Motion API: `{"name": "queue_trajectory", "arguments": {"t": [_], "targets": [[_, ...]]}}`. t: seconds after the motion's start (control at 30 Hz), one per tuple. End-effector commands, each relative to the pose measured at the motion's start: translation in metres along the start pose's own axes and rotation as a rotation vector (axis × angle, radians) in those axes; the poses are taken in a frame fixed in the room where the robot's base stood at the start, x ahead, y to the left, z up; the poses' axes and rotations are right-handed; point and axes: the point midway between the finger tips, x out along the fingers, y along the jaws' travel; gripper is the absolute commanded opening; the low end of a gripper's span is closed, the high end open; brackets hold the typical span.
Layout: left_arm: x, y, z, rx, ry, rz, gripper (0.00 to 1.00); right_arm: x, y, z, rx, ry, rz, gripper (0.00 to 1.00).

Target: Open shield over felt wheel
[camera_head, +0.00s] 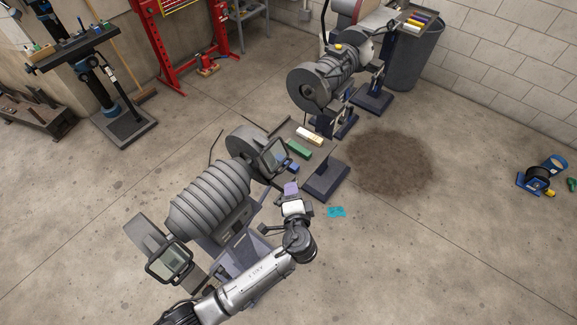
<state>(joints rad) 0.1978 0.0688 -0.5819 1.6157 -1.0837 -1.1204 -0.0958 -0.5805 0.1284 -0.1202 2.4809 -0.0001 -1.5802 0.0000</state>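A large grey grinder (209,200) with a ribbed motor body stands in front of me. A dark-framed clear shield (272,157) is at its far right end, beside a round wheel housing (247,143). A second framed shield (170,262) is at its near left end. I cannot tell which wheel is felt; the wheels are mostly hidden. My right gripper is not in view.
A second grinder (325,77) stands on pedestals behind. Green and white bars (304,140) lie beyond the near grinder. A teal item (336,212) is on the floor. A grey bin (412,55) stands by the wall.

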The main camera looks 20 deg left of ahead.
Motion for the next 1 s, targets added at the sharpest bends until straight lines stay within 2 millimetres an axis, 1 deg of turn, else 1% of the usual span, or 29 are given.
{"name": "queue_trajectory", "arguments": {"t": [0.03, 0.2, 0.4, 0.5, 0.6, 0.73, 1.0], "targets": [[0.011, -0.002, 0.000, 0.001, -0.001, -0.002, 0.36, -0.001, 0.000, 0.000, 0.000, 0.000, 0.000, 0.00], [0.043, -0.001, 0.000, 0.000, -0.003, -0.001, 0.36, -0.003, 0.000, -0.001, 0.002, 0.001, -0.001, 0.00], [0.077, -0.001, 0.001, -0.001, -0.003, 0.000, 0.36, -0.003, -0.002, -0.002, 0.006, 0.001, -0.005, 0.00], [0.090, -0.001, 0.001, -0.002, -0.003, 0.001, 0.36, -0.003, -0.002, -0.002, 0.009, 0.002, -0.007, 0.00], [0.100, 0.000, 0.001, -0.002, -0.002, 0.002, 0.36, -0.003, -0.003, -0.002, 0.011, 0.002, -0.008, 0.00], [0.109, 0.000, 0.001, -0.003, -0.002, 0.001, 0.36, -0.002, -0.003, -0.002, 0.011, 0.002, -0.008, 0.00], [0.113, 0.000, 0.001, -0.004, -0.002, 0.002, 0.36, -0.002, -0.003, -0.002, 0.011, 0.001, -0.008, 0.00]]}}
